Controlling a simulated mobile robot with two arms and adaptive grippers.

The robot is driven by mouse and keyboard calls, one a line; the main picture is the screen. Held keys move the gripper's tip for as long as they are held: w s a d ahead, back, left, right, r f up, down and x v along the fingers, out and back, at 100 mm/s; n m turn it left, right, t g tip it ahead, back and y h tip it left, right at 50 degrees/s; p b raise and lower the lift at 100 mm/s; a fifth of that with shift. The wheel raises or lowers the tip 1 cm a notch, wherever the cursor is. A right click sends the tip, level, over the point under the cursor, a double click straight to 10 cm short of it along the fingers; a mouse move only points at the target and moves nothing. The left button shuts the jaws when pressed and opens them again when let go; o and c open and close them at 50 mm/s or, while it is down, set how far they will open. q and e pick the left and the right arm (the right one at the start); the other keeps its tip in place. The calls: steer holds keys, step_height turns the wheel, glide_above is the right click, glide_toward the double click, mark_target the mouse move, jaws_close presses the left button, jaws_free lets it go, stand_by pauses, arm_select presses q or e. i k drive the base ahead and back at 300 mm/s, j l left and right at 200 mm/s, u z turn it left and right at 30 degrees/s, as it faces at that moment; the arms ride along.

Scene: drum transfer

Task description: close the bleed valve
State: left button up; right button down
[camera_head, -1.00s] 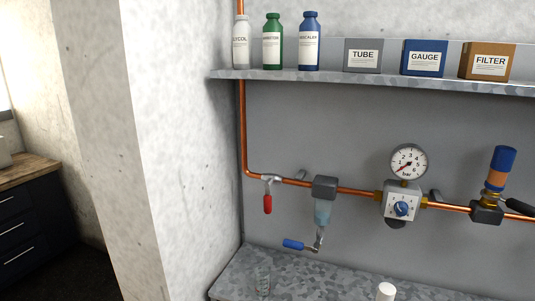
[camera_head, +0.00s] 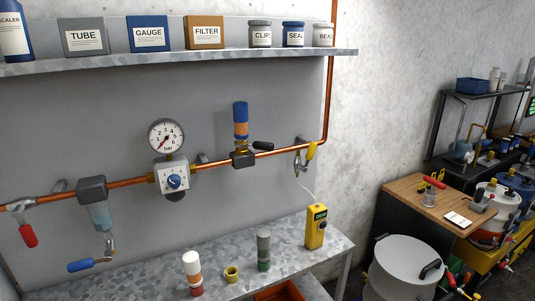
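No label marks a bleed valve. A valve with a yellow handle (camera_head: 311,151) hangs at the right end of the copper pipe, its handle tilted up; a thin pale line runs from it toward a yellow handheld meter (camera_head: 316,226). A blue-handled valve (camera_head: 83,265) sits under the clear filter bowl (camera_head: 100,217), its handle pointing left, nearly level. A red handle (camera_head: 28,236) hangs down at the left end. A black handle (camera_head: 263,146) points right beside the blue-capped fitting (camera_head: 241,123). The gauge (camera_head: 166,136) needle points lower left. Neither gripper is in view.
A metal bench (camera_head: 225,248) below holds a white-and-red bottle (camera_head: 192,272), a brass ring (camera_head: 231,273) and a grey-green bottle (camera_head: 263,250). A shelf (camera_head: 175,59) with boxes and jars overhangs the pipe. A large drum (camera_head: 405,262) and a cluttered wooden table (camera_head: 403,191) stand at the right.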

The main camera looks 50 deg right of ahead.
mark_target(310, 152)
steer(key=z, duration=1.85)
